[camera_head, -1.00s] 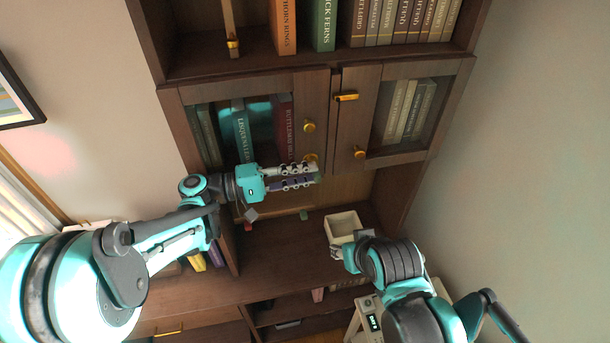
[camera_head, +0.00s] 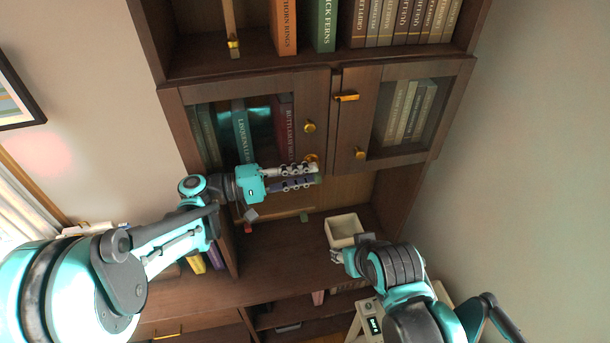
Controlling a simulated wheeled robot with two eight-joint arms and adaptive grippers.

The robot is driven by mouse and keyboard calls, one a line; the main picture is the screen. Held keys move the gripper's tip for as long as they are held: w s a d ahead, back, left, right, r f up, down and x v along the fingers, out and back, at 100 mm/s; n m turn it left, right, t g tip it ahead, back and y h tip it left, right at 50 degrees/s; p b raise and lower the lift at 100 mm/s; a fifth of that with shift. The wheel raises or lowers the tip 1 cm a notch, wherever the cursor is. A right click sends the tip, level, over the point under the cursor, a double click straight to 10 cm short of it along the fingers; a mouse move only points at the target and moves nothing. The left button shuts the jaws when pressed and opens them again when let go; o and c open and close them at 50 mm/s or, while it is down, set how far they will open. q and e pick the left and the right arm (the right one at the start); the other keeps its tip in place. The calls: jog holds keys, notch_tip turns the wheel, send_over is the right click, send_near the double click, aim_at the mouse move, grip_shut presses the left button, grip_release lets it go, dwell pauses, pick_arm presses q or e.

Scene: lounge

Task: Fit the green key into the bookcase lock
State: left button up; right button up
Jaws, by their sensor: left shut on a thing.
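The bookcase (camera_head: 183,72) has two glazed doors with round brass knobs. A brass round fitting, seemingly the lock (camera_head: 312,158), sits at the bottom of the left door, partly covered by my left gripper. My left gripper (camera_head: 316,174) reaches in from the left, shut, with its fingertips just below and in front of that fitting. A small green bit at its tips looks like the green key (camera_head: 319,179); most of it is hidden between the fingers. My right gripper (camera_head: 337,256) is low, beside a white open box (camera_head: 331,233); whether it grips the box cannot be told.
A brass latch (camera_head: 346,97) is on the right door. Books stand on the upper shelf and behind the glass. A small green object (camera_head: 304,216) and a red one (camera_head: 248,228) lie in the open niche below the doors. A framed picture (camera_head: 14,100) hangs at left.

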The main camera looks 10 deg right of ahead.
pick_arm(q)
jog(key=shift+w+r, duration=0.15)
jog(key=shift+w, duration=0.05)
dwell(1.0)
jog(key=o, duration=1)
jog(key=shift+a, duration=0.1)
jog(key=a+b, duration=0.1)
jog(key=a, duration=0.4)
jog(key=shift+a, duration=0.35)
jog(key=shift+s+r, duration=0.1)
jog(key=shift+s, duration=0.05)
